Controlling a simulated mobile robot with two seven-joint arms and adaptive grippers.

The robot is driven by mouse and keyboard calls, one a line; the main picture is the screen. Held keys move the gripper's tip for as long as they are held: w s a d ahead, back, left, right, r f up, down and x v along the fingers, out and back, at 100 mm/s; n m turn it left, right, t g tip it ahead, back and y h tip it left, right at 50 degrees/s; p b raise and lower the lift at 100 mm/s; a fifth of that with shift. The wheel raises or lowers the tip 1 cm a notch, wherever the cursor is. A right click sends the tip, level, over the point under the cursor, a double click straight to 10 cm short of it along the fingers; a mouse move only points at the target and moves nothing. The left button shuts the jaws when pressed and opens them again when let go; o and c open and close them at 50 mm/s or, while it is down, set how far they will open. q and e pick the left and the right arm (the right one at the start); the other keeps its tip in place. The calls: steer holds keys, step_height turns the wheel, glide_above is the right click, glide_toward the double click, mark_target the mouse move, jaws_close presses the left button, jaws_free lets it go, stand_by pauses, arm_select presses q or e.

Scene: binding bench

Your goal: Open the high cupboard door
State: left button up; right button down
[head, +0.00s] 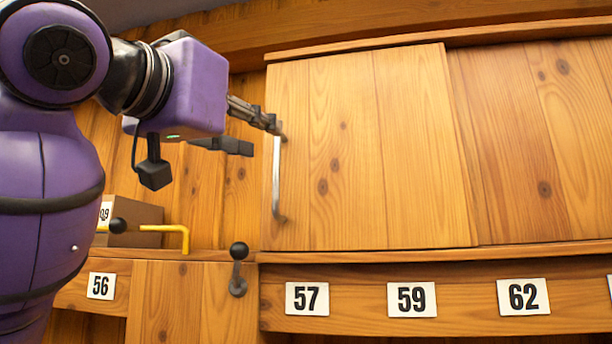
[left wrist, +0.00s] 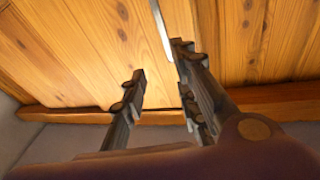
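The high cupboard door (head: 350,150) is a pale wooden panel, and no open gap shows along its edges. Its upright silver bar handle (head: 277,180) is near the door's left edge. The handle also shows in the left wrist view (left wrist: 160,25), reaching down beside the right-hand finger. My left gripper (head: 264,138) is open, with its fingers apart at the handle's upper end. One fingertip overlaps the handle's top in the head view; I cannot tell whether it touches. Nothing is held in the gripper (left wrist: 159,60). My right gripper is not in view.
A wooden ledge (head: 420,254) runs under the door, above number plates such as 57 (head: 307,299). A cardboard box (head: 145,213), a yellow bar (head: 165,229) and a black-knobbed lever (head: 238,268) are at lower left. The space before the door's right part is clear.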

mark_target(275, 170)
arm_select(q)
steer(key=shift+n+g+y, duration=0.6)
steer(key=shift+n+y, duration=0.3)
steer(key=w+f, duration=0.1)
steer(key=f, duration=0.1)
steer(key=w+f, duration=0.1)
steer(key=f, duration=0.1)
steer(key=shift+w+d, duration=0.2)
steer(key=shift+a, duration=0.2)
steer(key=x, duration=0.6)
steer(key=shift+w+d+r, duration=0.1)
steer(key=shift+w+d, duration=0.1)
steer(key=shift+w, duration=0.05)
steer(key=shift+a, duration=0.1)
jaws_close()
